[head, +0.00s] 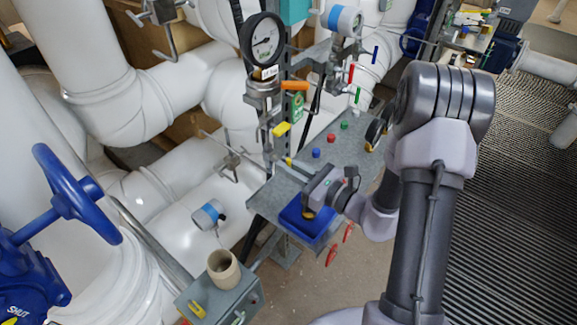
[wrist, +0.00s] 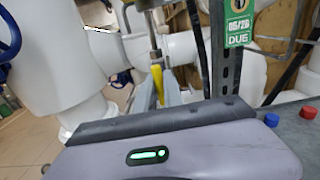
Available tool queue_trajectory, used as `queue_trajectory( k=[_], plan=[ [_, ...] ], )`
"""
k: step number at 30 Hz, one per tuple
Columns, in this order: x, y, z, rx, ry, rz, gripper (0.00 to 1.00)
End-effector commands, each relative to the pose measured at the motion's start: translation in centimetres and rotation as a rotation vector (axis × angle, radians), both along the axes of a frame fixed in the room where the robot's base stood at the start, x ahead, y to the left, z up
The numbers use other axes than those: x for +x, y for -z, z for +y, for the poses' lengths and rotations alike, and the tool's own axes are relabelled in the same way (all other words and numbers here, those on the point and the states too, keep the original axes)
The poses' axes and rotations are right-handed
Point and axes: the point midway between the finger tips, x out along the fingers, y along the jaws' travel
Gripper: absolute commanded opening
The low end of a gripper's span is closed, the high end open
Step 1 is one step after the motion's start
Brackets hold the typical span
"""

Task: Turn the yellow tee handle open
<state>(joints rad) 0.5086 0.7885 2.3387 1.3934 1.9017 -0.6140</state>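The yellow tee handle (head: 281,129) is on the pipework below the dial gauge, left of a green tag. In the wrist view the yellow handle (wrist: 157,78) stands nearly upright, straight ahead of my gripper (wrist: 158,94). The two pale fingers are apart, with the lower end of the yellow handle seen in line with the gap. I cannot tell whether it is between them or beyond them; no grip shows. In the head view my gripper's body is above the bench and the fingertips are hard to make out.
The grey bench (head: 345,150) carries red, blue and green buttons and a blue tray (head: 305,222). The dial gauge (head: 263,40), an orange handle (head: 294,86) and the green tag (wrist: 239,23) are close by. A blue handwheel (head: 75,195) is at left. Grated floor lies at right.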

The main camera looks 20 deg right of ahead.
Motion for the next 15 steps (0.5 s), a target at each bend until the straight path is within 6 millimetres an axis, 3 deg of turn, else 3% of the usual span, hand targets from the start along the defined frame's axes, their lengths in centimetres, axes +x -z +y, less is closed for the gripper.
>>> queue_trajectory(
  k=[1, 3, 15],
  plan=[
    [-0.02, 0.04, 0.01, -0.001, 0.0, 0.001, 0.21],
    [-0.01, 0.03, 0.0, -0.001, 0.0, 0.001, 0.33],
    [-0.02, 0.0, -0.03, 0.001, 0.0, 0.001, 0.33]
  ],
)
